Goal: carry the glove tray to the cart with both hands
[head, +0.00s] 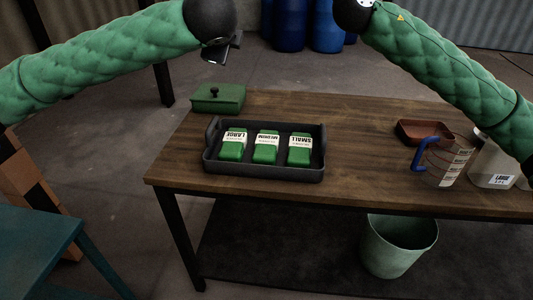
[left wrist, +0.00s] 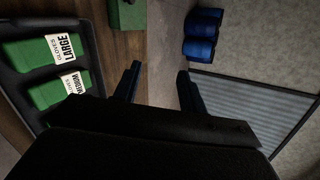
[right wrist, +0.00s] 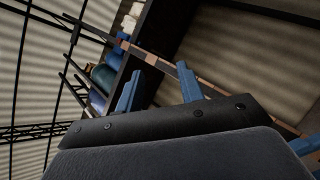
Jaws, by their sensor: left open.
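The dark grey glove tray (head: 263,171) sits on the wooden table, with raised handles at its left and right ends. It holds three green glove packs labelled LARGE (head: 234,145), MEDIUM (head: 266,147) and SMALL (head: 300,149). Part of the tray also shows in the left wrist view (left wrist: 97,58). My left gripper (head: 225,50) is open and empty, raised above and beyond the table's far left side, apart from the tray. In the right wrist view my right gripper (right wrist: 158,82) is open and empty, pointing away from the table. I cannot make out a cart.
A green lidded box (head: 218,98) stands behind the tray. A brown dish (head: 424,132), a blue-handled measuring jug (head: 447,162) and a white container (head: 492,166) stand at the table's right. A pale green bin (head: 398,247) is below. A teal table (head: 35,240) is at the left.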

